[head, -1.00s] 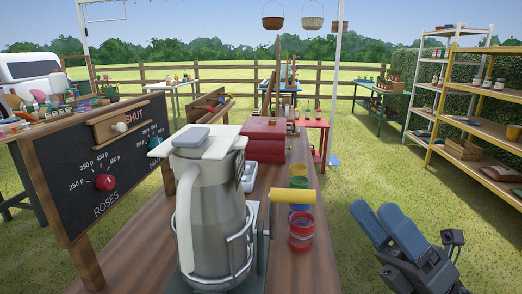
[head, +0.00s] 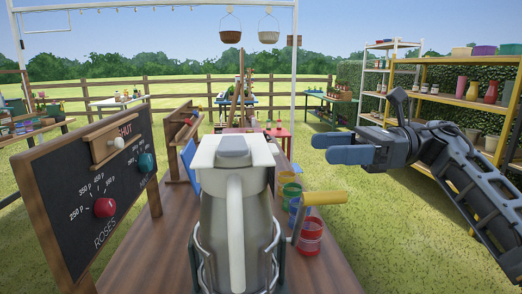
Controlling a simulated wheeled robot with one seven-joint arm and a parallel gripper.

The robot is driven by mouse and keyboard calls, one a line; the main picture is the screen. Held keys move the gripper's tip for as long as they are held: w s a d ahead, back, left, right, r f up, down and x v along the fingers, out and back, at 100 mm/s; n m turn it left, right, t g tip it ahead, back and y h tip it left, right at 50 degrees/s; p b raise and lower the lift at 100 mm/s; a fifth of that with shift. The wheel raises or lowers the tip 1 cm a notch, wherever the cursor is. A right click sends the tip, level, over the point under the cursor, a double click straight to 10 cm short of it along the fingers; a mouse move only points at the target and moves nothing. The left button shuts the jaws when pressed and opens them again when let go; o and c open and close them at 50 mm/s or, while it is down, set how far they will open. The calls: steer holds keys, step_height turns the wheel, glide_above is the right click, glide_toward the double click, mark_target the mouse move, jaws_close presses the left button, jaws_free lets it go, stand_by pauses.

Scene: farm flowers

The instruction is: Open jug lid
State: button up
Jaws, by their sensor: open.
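A large grey metal jug (head: 237,240) stands upright in a wire holder (head: 196,245) on the wooden table. Its white handle (head: 236,222) faces me. Its white lid (head: 205,152) with a grey tab (head: 234,147) on top lies flat and looks closed. My gripper (head: 328,147) is to the right of the lid, at about its height in the picture, with its blue-grey fingers pointing left. It is open, empty and apart from the jug.
A yellow crank handle (head: 326,198) sticks out right of the jug, near red (head: 309,236), blue, green and yellow cups. A chalkboard (head: 95,185) with knobs stands on the left. Shelves (head: 468,105) stand at the right, on grass.

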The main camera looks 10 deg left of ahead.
mark_target(277, 149)
steer(key=shift+p+x, duration=0.75)
steer(key=shift+x, duration=3.25)
steer(key=shift+c, duration=0.4)
jaws_close()
